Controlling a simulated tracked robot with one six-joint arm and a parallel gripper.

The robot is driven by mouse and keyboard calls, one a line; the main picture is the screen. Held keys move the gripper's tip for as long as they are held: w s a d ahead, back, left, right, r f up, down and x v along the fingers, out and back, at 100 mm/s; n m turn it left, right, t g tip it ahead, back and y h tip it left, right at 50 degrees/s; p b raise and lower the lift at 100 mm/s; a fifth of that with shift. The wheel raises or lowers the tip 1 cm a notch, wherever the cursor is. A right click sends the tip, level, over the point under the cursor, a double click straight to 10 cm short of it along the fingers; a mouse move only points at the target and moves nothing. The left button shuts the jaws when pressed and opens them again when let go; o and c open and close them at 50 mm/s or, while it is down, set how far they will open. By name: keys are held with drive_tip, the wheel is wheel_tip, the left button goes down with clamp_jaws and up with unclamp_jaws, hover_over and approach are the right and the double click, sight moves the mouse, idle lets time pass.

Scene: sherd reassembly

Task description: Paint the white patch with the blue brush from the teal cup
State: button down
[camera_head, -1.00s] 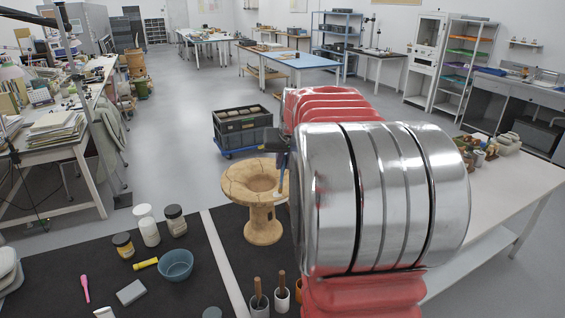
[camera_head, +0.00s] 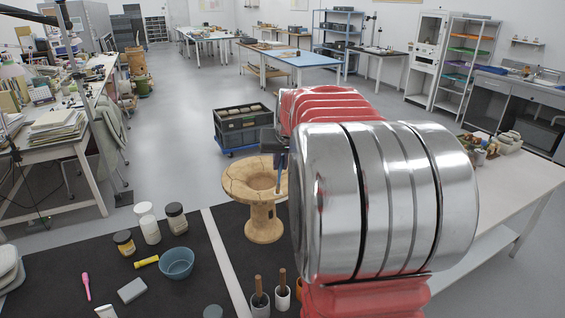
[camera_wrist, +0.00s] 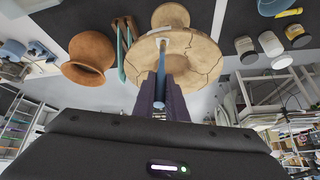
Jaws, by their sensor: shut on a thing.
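My gripper (camera_wrist: 160,100) is shut on the blue brush (camera_wrist: 161,68), which points out between the fingers in the wrist view. In the head view the gripper (camera_head: 276,148) is at the vessel's (camera_head: 262,224) right side, partly hidden by my arm, with the brush (camera_head: 280,178) hanging down. I cannot make out a teal cup for certain.
A blue-teal bowl (camera_head: 177,263), jars (camera_head: 176,222) and a yellow tube (camera_head: 146,262) lie on the dark mat at left. In the wrist view an orange pot (camera_wrist: 88,55) is left of the vessel.

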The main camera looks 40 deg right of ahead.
drive_tip(key=shift+a, duration=0.4)
drive_tip(key=shift+d, duration=0.15)
drive_tip(key=shift+s+d, duration=0.1)
drive_tip(key=shift+d, duration=0.8)
drive_tip(key=shift+a, duration=0.15)
drive_tip(key=shift+w+a+f, duration=0.1)
drive_tip(key=shift+w+a, duration=0.35)
drive_tip(key=shift+a, duration=0.35)
drive_tip(key=shift+d, duration=0.1)
